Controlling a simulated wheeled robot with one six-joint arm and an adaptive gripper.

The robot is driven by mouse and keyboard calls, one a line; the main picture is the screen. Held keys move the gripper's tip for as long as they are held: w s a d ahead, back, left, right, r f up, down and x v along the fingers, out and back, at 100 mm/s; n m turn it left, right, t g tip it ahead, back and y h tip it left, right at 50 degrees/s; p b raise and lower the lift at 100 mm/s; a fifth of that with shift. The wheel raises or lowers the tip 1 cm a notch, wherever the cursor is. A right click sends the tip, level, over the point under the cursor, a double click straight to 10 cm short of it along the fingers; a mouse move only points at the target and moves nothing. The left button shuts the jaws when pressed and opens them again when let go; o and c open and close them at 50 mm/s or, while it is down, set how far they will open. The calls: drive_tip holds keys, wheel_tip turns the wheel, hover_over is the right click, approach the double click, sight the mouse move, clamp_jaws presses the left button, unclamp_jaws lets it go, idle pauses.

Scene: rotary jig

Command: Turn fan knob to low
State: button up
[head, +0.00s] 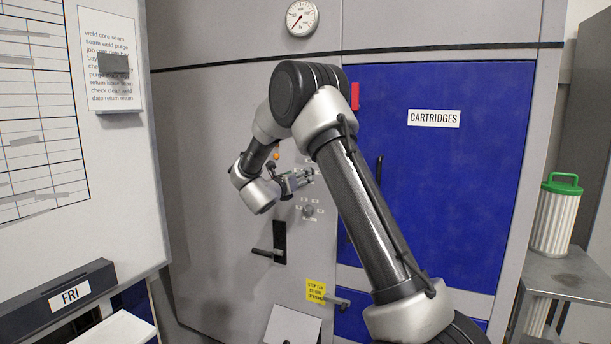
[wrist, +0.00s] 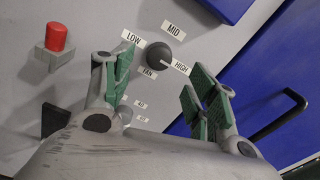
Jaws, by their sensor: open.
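The fan knob (wrist: 158,53) is a round dark knob on the grey panel, with a FAN label (wrist: 149,72) beside it. Labels LOW (wrist: 131,38), MID (wrist: 173,29) and HIGH (wrist: 181,68) stand around it. A pale mark on the knob appears to point at HIGH. My gripper (wrist: 162,88) is open, with green-padded fingers spread to either side below the knob in the wrist view; nothing is between them. In the head view my gripper (head: 296,180) is at the grey cabinet front and hides the fan knob.
A red button (wrist: 56,37) sticks out left of the knob. A second knob (head: 308,209) with small labels sits below my gripper. A dark lever handle (head: 279,243) is lower. The blue CARTRIDGES door (head: 440,180) with a black handle is to the right.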

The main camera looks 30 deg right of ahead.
drive_tip(key=x, duration=0.6)
drive_tip(key=c, duration=1)
